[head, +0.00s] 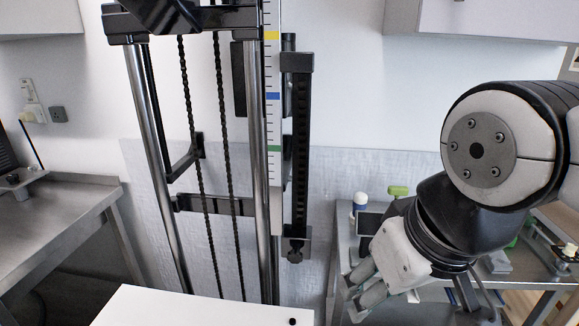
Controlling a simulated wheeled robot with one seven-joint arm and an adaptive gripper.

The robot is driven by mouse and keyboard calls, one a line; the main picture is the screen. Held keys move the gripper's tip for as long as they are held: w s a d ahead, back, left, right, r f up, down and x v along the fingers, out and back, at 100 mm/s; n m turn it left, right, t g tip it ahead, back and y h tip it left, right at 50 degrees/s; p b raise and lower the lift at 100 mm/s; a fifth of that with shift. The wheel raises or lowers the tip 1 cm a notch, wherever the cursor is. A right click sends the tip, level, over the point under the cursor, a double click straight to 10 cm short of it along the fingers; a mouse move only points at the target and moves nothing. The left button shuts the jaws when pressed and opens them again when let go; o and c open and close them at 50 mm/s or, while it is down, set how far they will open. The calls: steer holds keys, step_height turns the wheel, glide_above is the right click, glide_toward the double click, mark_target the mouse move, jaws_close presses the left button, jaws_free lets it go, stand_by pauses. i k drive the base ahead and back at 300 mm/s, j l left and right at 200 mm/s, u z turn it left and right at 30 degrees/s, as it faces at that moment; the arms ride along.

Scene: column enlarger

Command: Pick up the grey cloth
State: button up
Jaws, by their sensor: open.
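I cannot make out a grey cloth in the head view. My gripper (354,293) hangs at the lower right, with its grey fingers pointing down and to the left. It is open, and I see nothing held between the fingers. It appears in front of the side table (342,243), and the arm and gripper hide part of that table's top.
The column enlarger (263,170) stands left of my gripper, with a coloured scale (272,97). A white board (190,310) lies at the bottom. A metal bench (60,215) is at left. A green-topped item (398,191) and a white bottle (360,200) stand behind my gripper.

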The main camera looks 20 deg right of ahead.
mark_target(497, 262)
steer(key=z, duration=1.35)
steer(key=u, duration=2)
steer(key=z, duration=1.9)
steer(key=i+l+z, duration=0.55)
steer(key=i+l, duration=0.25)
